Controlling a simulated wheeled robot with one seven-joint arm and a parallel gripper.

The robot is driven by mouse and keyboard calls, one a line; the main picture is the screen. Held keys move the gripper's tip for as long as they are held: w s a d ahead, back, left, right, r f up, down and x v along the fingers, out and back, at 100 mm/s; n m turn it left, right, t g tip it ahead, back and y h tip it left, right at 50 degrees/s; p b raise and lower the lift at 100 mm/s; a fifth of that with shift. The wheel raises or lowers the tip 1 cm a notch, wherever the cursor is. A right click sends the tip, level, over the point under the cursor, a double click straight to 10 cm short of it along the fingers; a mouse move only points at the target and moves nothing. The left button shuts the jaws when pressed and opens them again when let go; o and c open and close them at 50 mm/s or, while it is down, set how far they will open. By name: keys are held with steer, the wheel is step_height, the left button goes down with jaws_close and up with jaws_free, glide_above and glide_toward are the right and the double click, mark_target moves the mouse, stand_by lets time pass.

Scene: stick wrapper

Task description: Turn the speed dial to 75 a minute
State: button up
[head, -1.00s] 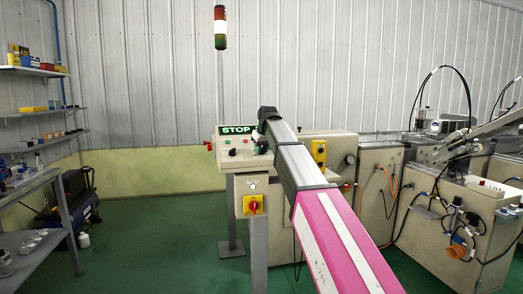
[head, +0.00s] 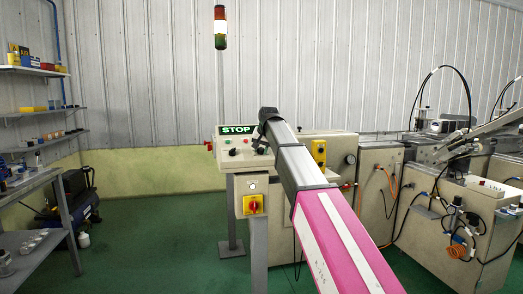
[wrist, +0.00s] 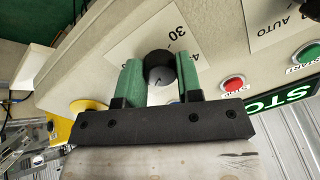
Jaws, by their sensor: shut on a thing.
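The rest of the scale is hidden behind my fingers and the knob. I cannot read a setting for certain. My gripper (wrist: 161,68) has green fingers, one on each side of the knob, shut on it. In the head view my arm reaches to the cream control panel (head: 228,160), and the dial is hidden behind my wrist.
A red button (wrist: 232,84) and a green START button (wrist: 308,54) sit beside the dial, near the lit STOP sign (head: 237,130). A yellow part (wrist: 88,106) lies on the other side. A red-yellow switch (head: 253,204) is below the panel.

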stand_by(0.3)
steer(key=o, duration=0.9)
steer(key=shift+o, duration=0.2)
steer(key=v, duration=1)
steer(key=shift+s+r, duration=0.2)
steer(key=shift+r, duration=0.15)
steer(key=shift+d, duration=0.1)
